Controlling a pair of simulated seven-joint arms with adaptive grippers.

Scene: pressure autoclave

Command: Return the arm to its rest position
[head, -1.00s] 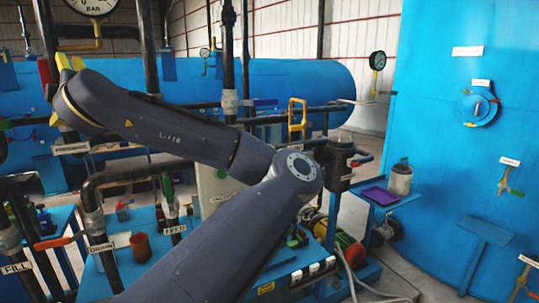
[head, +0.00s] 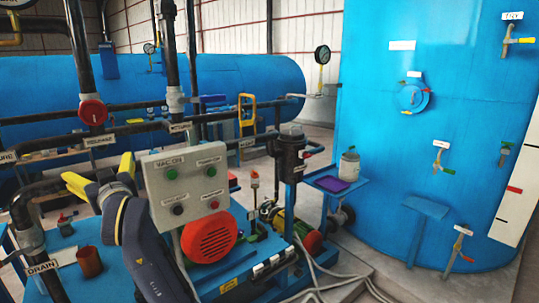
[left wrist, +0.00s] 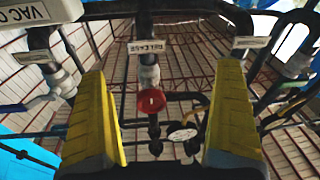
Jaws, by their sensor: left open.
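My left arm (head: 145,255) rises from the bottom of the head view, left of centre, beside the grey control box. My left gripper (head: 101,176) points upward at its end, with two yellow fingers spread apart and nothing seen between them. In the left wrist view the open fingers (left wrist: 163,120) stand wide on either side. A red round knob (left wrist: 151,100) under a RELEASE label shows beyond the gap; I see no contact. My right gripper is not in view.
The grey control box (head: 185,188) with its buttons stands just right of my gripper. Black pipes and a red valve knob (head: 93,111) are above it. A brown cup (head: 89,262) is on the blue bench to the left. A large blue tank (head: 430,130) stands right.

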